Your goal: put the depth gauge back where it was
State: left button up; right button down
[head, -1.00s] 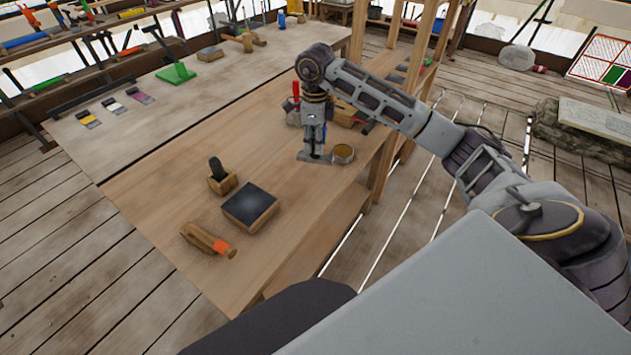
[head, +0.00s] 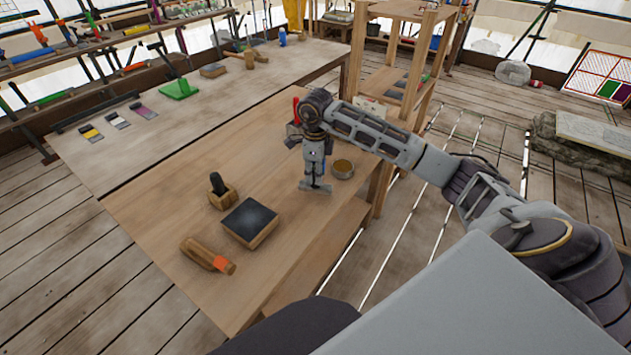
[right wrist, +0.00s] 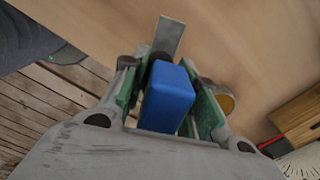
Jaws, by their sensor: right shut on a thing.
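My right gripper (head: 316,178) is over the wooden workbench (head: 290,235), pointing down. It is shut on the depth gauge, whose blue body (right wrist: 167,98) sits between the green finger pads in the right wrist view. The base also shows beyond the blue body in the wrist view (right wrist: 169,36). I cannot tell whether the base touches the bench top. My left gripper is not in view.
A dark sharpening stone (head: 249,222), a small wooden block with a black knob (head: 220,190) and a wooden tool with an orange band (head: 207,254) lie left of the gripper. A red-handled item is partly hidden behind my arm. Bench top between stone and gripper is clear.

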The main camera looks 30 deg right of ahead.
jog(key=shift+f, duration=1.9)
jog(key=c, duration=1.1)
grip_release()
jog(key=shift+f, duration=0.1)
jog(key=shift+r, duration=0.5)
notch_tip(320, 180, up, 10)
jog(key=shift+f, duration=0.25)
jog(key=shift+r, duration=0.9)
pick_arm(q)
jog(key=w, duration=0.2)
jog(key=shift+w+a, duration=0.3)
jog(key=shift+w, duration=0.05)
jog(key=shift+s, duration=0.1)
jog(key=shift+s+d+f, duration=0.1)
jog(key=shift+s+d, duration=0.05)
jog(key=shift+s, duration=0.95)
